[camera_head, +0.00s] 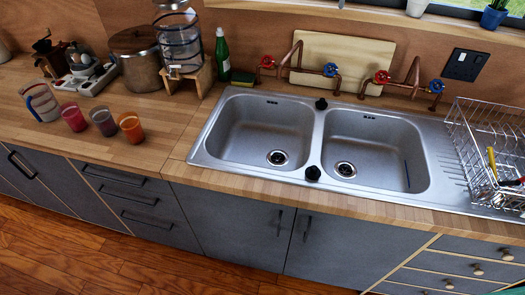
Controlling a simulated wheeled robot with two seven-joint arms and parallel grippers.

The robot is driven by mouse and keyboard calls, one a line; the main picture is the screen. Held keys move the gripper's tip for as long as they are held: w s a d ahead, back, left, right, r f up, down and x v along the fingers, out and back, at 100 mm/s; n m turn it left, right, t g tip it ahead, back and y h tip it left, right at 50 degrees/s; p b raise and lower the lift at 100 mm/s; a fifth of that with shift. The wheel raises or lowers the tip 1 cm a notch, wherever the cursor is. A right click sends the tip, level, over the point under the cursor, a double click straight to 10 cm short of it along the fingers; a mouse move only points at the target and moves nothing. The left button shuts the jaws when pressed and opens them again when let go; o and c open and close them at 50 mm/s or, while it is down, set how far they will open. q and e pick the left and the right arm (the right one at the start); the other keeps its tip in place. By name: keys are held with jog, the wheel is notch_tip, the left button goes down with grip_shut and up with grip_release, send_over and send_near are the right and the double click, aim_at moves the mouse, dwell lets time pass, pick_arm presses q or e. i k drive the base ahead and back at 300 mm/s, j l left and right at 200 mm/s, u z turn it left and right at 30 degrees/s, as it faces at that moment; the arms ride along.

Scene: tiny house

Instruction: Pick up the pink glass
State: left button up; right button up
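The pink glass (74,117) stands upright on the wooden worktop (160,126), left of the sink. A dark greyish glass (103,121) stands close on its right, and an orange glass (131,127) stands right of that. A glass jug (40,101) with a coloured band stands just to the left of the pink glass. Neither of my grippers shows in the head view.
A double steel sink (318,150) fills the middle of the worktop. A metal pot (140,62), a water dispenser (180,45) on a wooden stand and a green bottle (222,55) stand behind. A dish rack (490,140) is at the right. The worktop between the orange glass and sink is clear.

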aim_at(74, 118)
jog(key=u, duration=1.25)
jog(key=z, duration=1.45)
jog(key=u, duration=1.45)
jog(key=j, duration=0.2)
